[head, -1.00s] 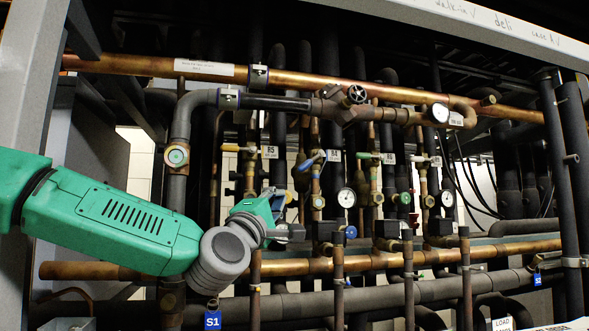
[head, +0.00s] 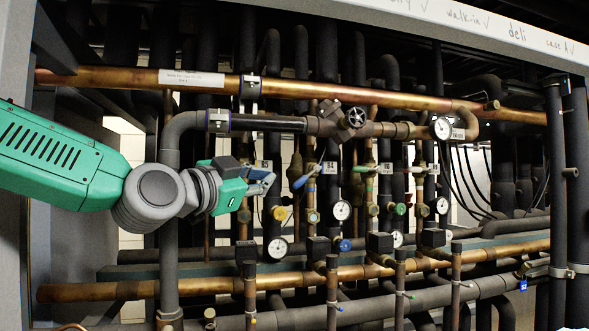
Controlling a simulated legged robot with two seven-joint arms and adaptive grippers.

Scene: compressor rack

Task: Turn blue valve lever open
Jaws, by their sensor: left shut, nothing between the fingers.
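The blue valve lever (head: 307,176) sits on a vertical copper line in the middle of the rack. It slants, with its lower end to the left and its upper end to the right, next to a white tag. My left gripper (head: 270,182) comes in from the left. Its fingers are shut and empty, with their tips a short way left of the lever's lower end and apart from it in the picture. The gap in depth is hard to tell. My right gripper is out of view.
A thick copper pipe (head: 330,91) and a dark pipe with a black handwheel (head: 355,117) cross above. Green (head: 366,169) and white (head: 414,170) levers lie to the right. Several gauges (head: 341,210) and a lower copper pipe (head: 200,285) crowd the area.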

